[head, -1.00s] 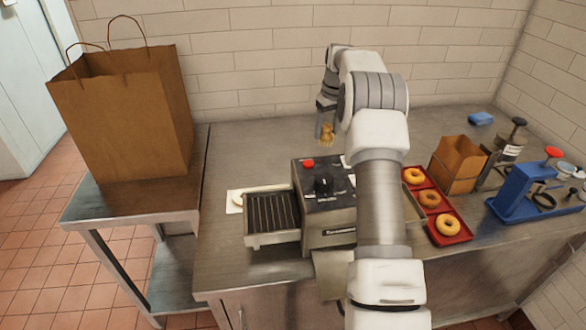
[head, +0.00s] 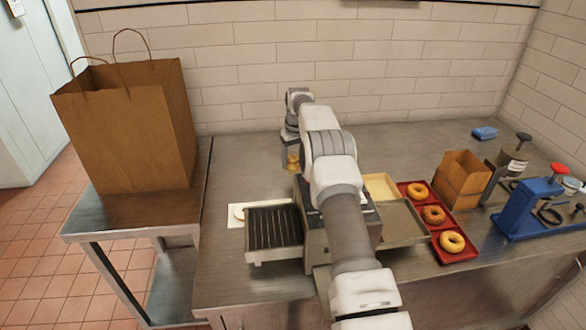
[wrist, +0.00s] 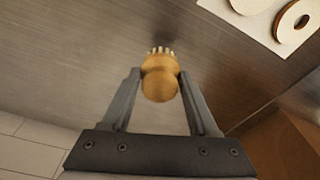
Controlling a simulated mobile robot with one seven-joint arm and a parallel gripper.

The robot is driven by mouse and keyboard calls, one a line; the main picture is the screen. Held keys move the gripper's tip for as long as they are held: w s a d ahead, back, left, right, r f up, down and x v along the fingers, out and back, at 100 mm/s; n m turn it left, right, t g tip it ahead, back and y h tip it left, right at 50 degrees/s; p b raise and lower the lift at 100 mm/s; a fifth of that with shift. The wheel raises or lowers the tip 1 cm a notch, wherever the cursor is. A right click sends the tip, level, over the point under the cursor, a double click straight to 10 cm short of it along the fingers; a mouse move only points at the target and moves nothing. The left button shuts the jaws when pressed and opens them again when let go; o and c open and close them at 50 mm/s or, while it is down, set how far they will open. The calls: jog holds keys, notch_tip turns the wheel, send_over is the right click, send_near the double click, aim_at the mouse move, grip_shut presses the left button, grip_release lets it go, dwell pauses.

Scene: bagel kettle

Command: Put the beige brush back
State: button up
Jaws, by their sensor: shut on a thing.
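The beige brush (wrist: 160,78) is round and wooden, with pale bristles at its far end in the wrist view. My gripper (wrist: 158,82) is shut on it, one finger at each side. In the head view the brush (head: 293,162) shows small behind the toaster-like machine, by the end of my arm, near the back of the steel counter. The gripper (head: 291,145) is partly hidden there by its small size and the arm. I cannot tell how far the brush is above the counter.
A grill-fronted machine (head: 273,228) stands mid-counter under my arm. A red tray (head: 440,210) of donuts, a paper bag (head: 462,180) and a blue device (head: 528,208) stand right. A large brown bag (head: 130,125) stands left.

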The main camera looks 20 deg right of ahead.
aim_at(293, 169)
jog(key=shift+f, duration=2)
jog(key=shift+f, duration=0.2)
jog(key=o, duration=1.3)
